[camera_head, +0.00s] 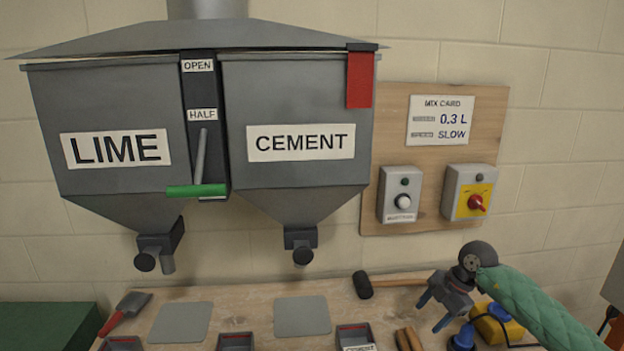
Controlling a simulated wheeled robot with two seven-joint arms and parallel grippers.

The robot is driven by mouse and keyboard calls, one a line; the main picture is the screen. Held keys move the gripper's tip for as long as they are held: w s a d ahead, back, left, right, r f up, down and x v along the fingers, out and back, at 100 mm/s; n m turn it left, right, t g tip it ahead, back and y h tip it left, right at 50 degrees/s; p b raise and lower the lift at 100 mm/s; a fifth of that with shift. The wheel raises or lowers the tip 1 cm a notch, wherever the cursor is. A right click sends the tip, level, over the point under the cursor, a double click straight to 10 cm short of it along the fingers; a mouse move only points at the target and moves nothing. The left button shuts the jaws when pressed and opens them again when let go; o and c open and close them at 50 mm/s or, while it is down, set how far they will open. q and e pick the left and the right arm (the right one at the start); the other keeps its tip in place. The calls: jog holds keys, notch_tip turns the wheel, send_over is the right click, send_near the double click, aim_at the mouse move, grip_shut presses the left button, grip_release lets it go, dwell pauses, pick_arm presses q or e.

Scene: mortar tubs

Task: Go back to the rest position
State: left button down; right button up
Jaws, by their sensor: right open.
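My right gripper (433,311) is at the lower right of the head view, at the end of my arm with the green quilted sleeve. Its two blue-grey fingers are apart, with nothing seen between them. It is over the right part of the wooden bench (240,293), near the handle of a black-headed mallet (363,285); I cannot tell its exact height. My left gripper is not in view.
Lime (117,149) and cement (300,143) hoppers hang above the bench. A green-handled lever (197,190) sits between them. A trowel (124,312), grey plates (181,322), a brush (408,339) and a yellow-and-blue tool (497,325) lie below. A switch board (435,215) is on the wall.

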jog(key=s+a+n+y, duration=0.2)
jog(key=a+y, duration=0.2)
jog(key=a, duration=0.6)
jog(key=s+a+r+m+t+y, duration=0.45)
jog(key=a+r+t+y, duration=0.45)
jog(key=t, duration=0.3)
jog(key=s+d+f+m+t+h, duration=0.1)
jog(key=s+d+f+m+h, duration=0.3)
jog(key=f+m+h, duration=0.45)
jog(key=s+d+f+m+t+h, duration=0.25)
jog(key=d+f+m+h, duration=0.35)
jog(key=m+h, duration=0.45)
jog(key=s+a+f+n+g+y, duration=0.1)
jog(key=s+f+g, duration=0.6)
jog(key=s, duration=0.5)
jog(key=s+a+f+n+g+y, duration=0.1)
jog(key=s+f+g, duration=0.5)
jog(key=s, duration=0.6)
jog(key=s+a+f+g, duration=0.1)
jog(key=s+a+f, duration=0.1)
jog(key=f, duration=1.4)
jog(key=s+a+f+g, duration=0.1)
jog(key=a+f, duration=0.1)
jog(key=f, duration=1.4)
jog(key=shift+s+a+f, duration=0.25)
jog(key=shift+s+f, duration=0.1)
jog(key=shift+s, duration=0.05)
